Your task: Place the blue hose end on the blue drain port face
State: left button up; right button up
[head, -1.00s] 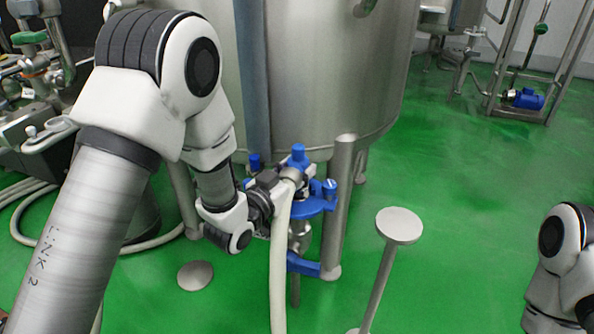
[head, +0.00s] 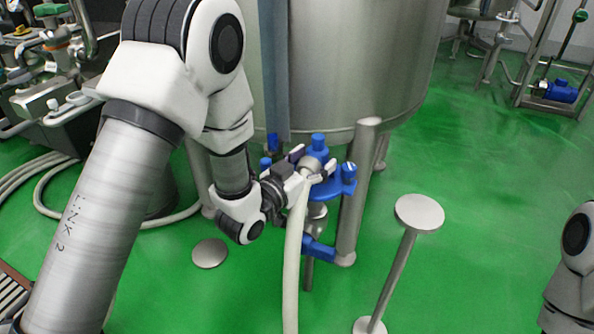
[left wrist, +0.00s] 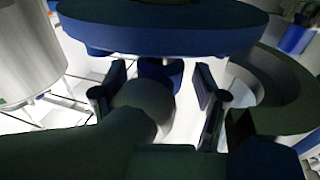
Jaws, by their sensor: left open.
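The pale hose (head: 292,265) hangs in front of the tank, and its grey metal end (head: 311,164) is up against the blue fittings under the tank. My left gripper (head: 312,166) is open, with one finger on each side of the hose end. In the left wrist view, the rounded hose end (left wrist: 145,97) lies between the two open fingers, in front of a blue round part (left wrist: 162,74). The drain port face is hidden behind the hose end and gripper, so I cannot tell whether they touch squarely. My right gripper is out of view.
A blue plate (head: 340,181) with a blue knob (head: 318,143) surrounds the spot, beside a steel tank leg (head: 352,205). A blue lever (head: 319,250) is below. A round-topped steel post (head: 419,212) stands at the right.

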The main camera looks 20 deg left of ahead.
aim_at(305, 166)
pick_arm(q)
jog(key=p+v, duration=0.1)
jog(key=v, duration=0.6)
jog(key=shift+s+a, duration=0.15)
jog(key=s+a+f+n+g+y+p, duration=0.1)
jog(key=s+f+g+y+p, duration=0.15)
jog(key=s+f+g, duration=0.55)
jog(key=s+a+f+n+g+y+p, duration=0.15)
jog(key=s+f+p, duration=0.3)
jog(key=f, duration=0.75)
jog(key=s+a+f+g, duration=0.1)
jog(key=s+f+g, duration=0.2)
jog(key=s, duration=0.4)
jog(key=s+a+f+n+g+y, duration=0.1)
jog(key=s+f+g, duration=0.2)
jog(key=s, duration=0.4)
jog(key=shift+s+f+g, duration=0.4)
jog(key=shift+g, duration=0.45)
jog(key=shift+a, duration=0.15)
